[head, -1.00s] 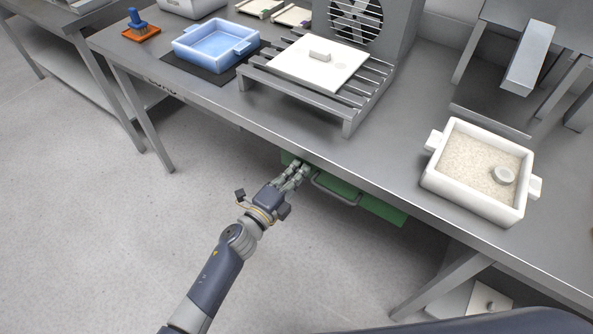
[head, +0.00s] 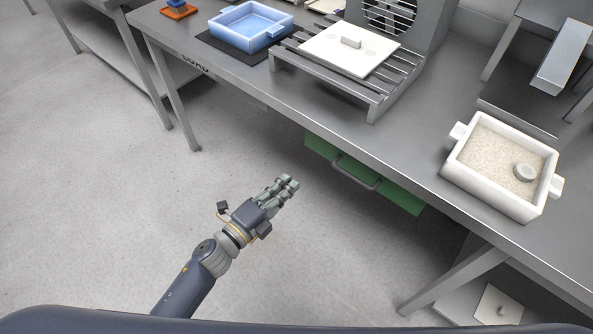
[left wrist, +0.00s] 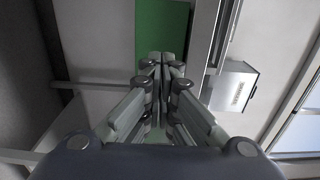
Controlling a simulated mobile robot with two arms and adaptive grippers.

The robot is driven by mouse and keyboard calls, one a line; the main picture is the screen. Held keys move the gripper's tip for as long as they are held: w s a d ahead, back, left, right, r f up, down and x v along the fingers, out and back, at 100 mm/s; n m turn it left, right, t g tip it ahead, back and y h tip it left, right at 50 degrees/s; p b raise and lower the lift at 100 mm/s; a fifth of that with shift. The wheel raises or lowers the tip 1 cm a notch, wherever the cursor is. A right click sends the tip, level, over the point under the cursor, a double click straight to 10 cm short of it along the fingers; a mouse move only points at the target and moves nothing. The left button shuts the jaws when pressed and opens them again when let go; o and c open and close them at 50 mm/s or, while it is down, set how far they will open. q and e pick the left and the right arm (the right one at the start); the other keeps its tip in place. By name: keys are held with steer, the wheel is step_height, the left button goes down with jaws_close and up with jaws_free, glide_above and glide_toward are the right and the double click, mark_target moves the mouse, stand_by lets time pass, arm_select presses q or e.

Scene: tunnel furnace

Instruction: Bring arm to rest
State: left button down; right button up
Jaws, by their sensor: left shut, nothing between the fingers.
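My left gripper (head: 290,184) is shut and empty. It hangs over the open floor in front of the workbench, apart from the green drawer (head: 321,147) under the bench top. In the left wrist view the fingers (left wrist: 160,58) are together, with the green drawer front (left wrist: 160,28) beyond them. My right gripper is not in view.
The grey bench (head: 405,160) bears a blue tray (head: 283,33), a slatted rack (head: 376,106) with a white plate (head: 330,52), and a white sand-filled box (head: 480,192). A bench leg (head: 450,285) stands at the lower right. The floor (head: 100,210) at left is clear.

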arm_select(q)
steer(key=s+a+f+n+g+y+p, duration=0.1)
steer(key=s+a+f+n+g+y, duration=0.25)
steer(key=f, duration=0.65)
steer(key=s+a+f+n+y, duration=0.2)
steer(key=s+a+f+n, duration=0.3)
steer(key=f, duration=0.5)
steer(key=s+a+f+n+g+y+p, duration=0.1)
steer(key=s+a+f+n+y, duration=0.2)
steer(key=a+f+n, duration=0.5)
steer(key=s+a+f+n+g, duration=0.1)
steer(key=s+f, duration=0.4)
steer(key=s, duration=0.5)
steer(key=s+f+n+g+y, duration=0.1)
steer(key=s+f+n+g, duration=0.2)
steer(key=s, duration=0.6)
steer(key=s+a+f+n+g+y+p, duration=0.1)
steer(key=s+f+n+g, duration=0.1)
steer(key=s+f+g, duration=0.2)
steer(key=s+f, duration=0.3)
steer(key=s, duration=0.3)
steer(key=shift+s+a+n+g, duration=0.3)
steer(key=shift+n+g, duration=0.05)
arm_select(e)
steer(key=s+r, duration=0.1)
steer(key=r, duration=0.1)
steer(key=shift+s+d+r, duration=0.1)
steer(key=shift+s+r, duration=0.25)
